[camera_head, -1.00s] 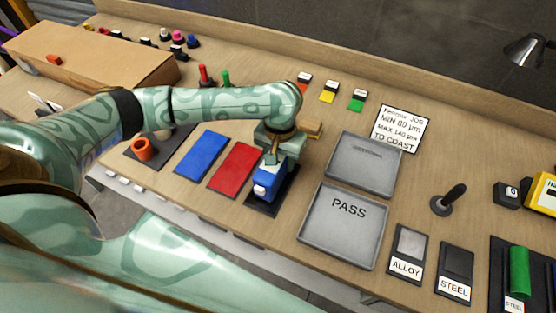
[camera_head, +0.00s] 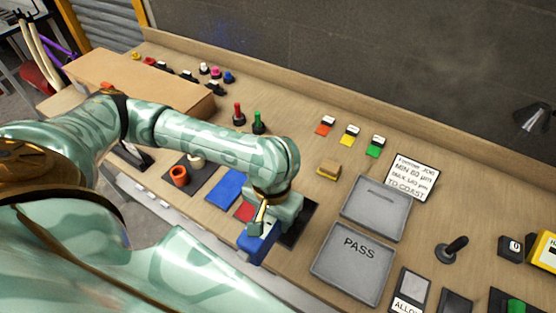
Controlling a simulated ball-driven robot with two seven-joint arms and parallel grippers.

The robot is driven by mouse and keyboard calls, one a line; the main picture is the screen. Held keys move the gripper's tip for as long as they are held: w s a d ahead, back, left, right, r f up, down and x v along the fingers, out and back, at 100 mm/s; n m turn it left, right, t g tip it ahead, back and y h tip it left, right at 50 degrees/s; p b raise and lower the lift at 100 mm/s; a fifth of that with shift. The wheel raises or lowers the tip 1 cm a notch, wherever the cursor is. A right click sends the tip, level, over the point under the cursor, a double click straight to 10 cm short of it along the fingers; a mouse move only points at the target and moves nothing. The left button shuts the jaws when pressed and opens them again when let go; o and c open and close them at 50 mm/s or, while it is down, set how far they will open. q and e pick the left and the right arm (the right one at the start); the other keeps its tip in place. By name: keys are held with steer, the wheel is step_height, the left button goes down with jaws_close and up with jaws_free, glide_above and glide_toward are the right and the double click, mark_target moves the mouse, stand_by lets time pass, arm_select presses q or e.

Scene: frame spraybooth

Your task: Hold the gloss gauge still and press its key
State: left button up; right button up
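The gloss gauge (camera_head: 257,246), a small blue box, is in my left gripper (camera_head: 264,216) at the bottom centre of the head view. The fingers point down onto it and appear shut on it. The gauge is off its black mat (camera_head: 298,228), to the left of it near the table's front edge, seemingly raised. Its key cannot be made out, and the gripper and wrist hide part of the gauge. My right gripper is not in view.
A red panel (camera_head: 244,211), partly hidden, and a blue panel (camera_head: 226,188) lie left of the gauge. The PASS tray (camera_head: 352,264) and another grey tray (camera_head: 376,208) lie right. A sponge-like block (camera_head: 328,170) lies behind. A cardboard box (camera_head: 140,84) stands at back left.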

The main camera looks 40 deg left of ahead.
arm_select(q)
steer(key=shift+w+f, duration=0.1)
steer(key=shift+w+a+f+b, duration=0.15)
steer(key=shift+w+f+b, duration=0.25)
steer(key=shift+w+f, duration=1.95)
steer(key=shift+w+a+f+b, duration=0.1)
steer(key=shift+w+f+b, duration=0.25)
steer(key=shift+w+f, duration=2)
steer(key=shift+w+a+f+b, duration=0.1)
steer(key=shift+w+f+b, duration=0.2)
steer(key=shift+w+f, duration=0.35)
steer(key=shift+w+f+b, duration=0.3)
steer(key=shift+w+b, duration=0.05)
steer(key=shift+w, duration=0.45)
steer(key=shift+w+a+f+b, duration=0.1)
steer(key=shift+w+f+b, duration=0.2)
steer(key=shift+w+f, duration=0.35)
steer(key=shift+w+r, duration=0.1)
steer(key=shift+w, duration=0.05)
steer(key=shift+d, duration=0.1)
steer(key=shift+p, duration=0.55)
steer(key=shift+f, duration=0.2)
